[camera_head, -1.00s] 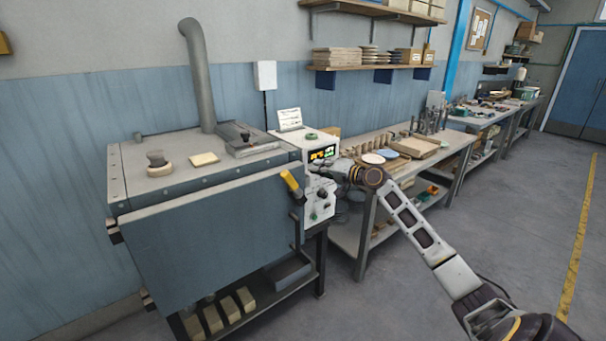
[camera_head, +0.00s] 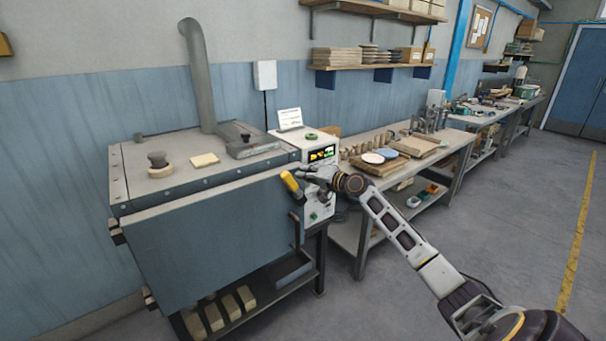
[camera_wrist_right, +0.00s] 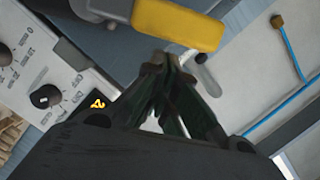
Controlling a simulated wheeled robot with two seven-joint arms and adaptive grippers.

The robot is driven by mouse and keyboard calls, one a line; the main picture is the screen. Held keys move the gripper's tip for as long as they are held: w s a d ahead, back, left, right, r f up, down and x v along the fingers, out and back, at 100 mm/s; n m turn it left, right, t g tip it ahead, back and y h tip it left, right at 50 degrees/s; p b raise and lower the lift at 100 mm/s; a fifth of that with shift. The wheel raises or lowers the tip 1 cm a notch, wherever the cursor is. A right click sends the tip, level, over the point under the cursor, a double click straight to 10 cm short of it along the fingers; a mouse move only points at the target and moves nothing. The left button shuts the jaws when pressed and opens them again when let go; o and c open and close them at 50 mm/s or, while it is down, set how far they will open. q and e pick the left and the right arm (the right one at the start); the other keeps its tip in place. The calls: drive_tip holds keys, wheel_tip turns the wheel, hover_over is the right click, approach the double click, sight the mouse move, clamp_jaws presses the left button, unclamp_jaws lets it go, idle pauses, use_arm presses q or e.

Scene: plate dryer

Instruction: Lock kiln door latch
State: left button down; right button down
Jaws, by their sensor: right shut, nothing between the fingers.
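The kiln (camera_head: 215,235) stands at the left with its blue-grey front door closed or nearly so; I cannot tell which. The yellow-handled latch (camera_head: 291,185) is at the door's right edge, its yellow grip slanting up to the left. My right gripper (camera_head: 301,174) is just right of the yellow grip. In the right wrist view the fingertips (camera_wrist_right: 168,62) are together with nothing between them, close below the yellow latch handle (camera_wrist_right: 180,22); I cannot tell whether they touch it. My left gripper is not in view.
The control panel (camera_head: 321,155) with dials and a lit display is right behind my gripper. A workbench (camera_head: 400,157) with plates and boards stands to the right. Bricks (camera_head: 228,308) lie on the shelf under the kiln. The floor (camera_head: 500,230) at right is clear.

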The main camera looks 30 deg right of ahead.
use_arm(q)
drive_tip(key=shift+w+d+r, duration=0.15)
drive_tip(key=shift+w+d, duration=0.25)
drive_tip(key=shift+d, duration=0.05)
use_arm(e)
drive_tip(key=shift+a+f, duration=0.2)
drive_tip(key=shift+a, duration=0.15)
use_arm(q)
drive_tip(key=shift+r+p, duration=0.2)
drive_tip(key=shift+p, duration=0.1)
use_arm(e)
drive_tip(key=shift+a+n, duration=0.25)
drive_tip(key=shift+n, duration=0.05)
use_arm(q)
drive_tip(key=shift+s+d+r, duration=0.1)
use_arm(e)
drive_tip(key=shift+s+a, duration=0.1)
